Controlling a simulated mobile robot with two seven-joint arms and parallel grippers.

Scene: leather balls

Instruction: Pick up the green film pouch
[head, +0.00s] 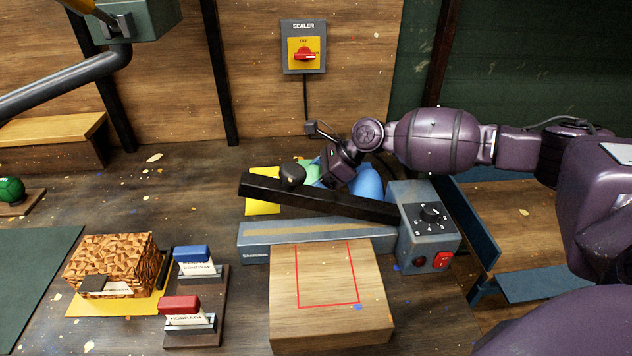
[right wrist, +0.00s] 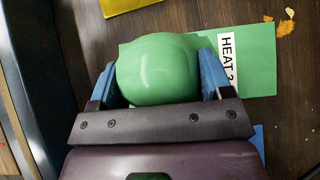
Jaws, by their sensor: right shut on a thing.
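The green film pouch (right wrist: 158,70) bulges between the blue fingers of my right gripper (right wrist: 158,80) in the right wrist view. The gripper is shut on it, one finger on each side. Its flat green end reaches out to the right with a white label reading "HEAT" and a partly hidden character. In the head view the green pouch (head: 309,171) shows partly behind the black sealer bar, with my right gripper (head: 322,178) at it. The bar and wrist hide most of it, so I cannot tell whether it touches the table. My left gripper is out of view.
A yellow pouch (head: 261,207) and a blue pouch (head: 368,184) flank the green one. The sealer (head: 300,240) with its raised-looking black bar (head: 325,198) stands in front. A wooden block (head: 330,325) with a red outline is nearer.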

